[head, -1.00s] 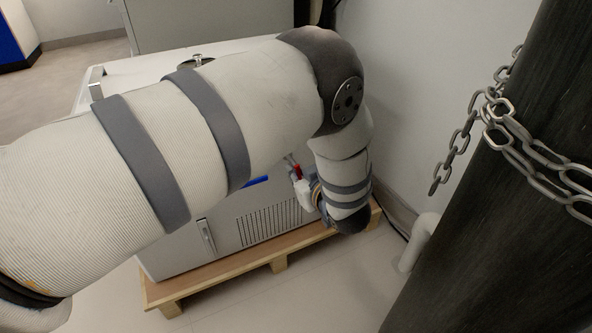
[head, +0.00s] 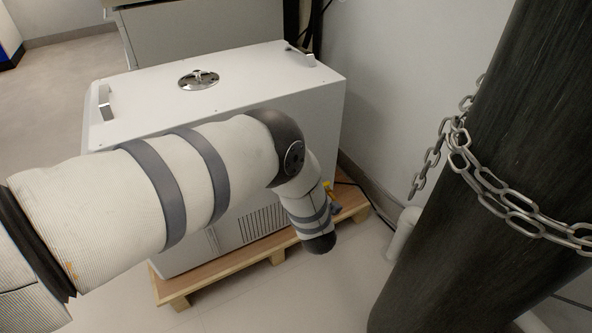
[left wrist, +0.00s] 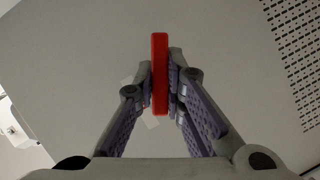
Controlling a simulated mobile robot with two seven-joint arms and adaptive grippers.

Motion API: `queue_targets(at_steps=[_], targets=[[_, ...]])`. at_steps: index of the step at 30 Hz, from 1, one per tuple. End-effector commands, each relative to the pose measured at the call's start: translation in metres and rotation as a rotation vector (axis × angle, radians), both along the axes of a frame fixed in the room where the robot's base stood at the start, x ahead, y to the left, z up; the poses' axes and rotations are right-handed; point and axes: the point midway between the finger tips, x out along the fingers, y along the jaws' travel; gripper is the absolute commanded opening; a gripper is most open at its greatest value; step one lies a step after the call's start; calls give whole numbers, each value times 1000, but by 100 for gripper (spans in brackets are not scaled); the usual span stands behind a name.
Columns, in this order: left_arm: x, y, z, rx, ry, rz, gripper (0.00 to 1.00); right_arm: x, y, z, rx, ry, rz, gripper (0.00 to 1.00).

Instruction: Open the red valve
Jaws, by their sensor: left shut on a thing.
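The red valve (left wrist: 160,100) shows in the left wrist view as a narrow upright red bar, seen edge-on, in front of a plain grey panel. My left gripper (left wrist: 161,73) has a finger on either side of the bar and is shut on it. In the head view my left arm comes in from the left and bends down in front of the white distiller cabinet (head: 225,105). The arm hides the red valve and most of my left gripper there. My right gripper is in neither view.
The cabinet stands on a wooden pallet (head: 225,273), with a round metal fitting (head: 199,79) on its top. A thick dark column (head: 480,130) wrapped in a chain (head: 520,212) stands at the right, beside a white pipe (head: 403,235). The floor in front is clear.

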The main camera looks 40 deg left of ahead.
Motion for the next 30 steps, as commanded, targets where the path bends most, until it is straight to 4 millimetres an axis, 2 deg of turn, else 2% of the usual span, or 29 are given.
queue_targets(at_steps=[15, 30], targets=[[2, -2, 6, -152, -360, -2, 0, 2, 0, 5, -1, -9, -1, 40], [3, -2, 9, -199, -473, -3, 0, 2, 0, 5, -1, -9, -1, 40]])
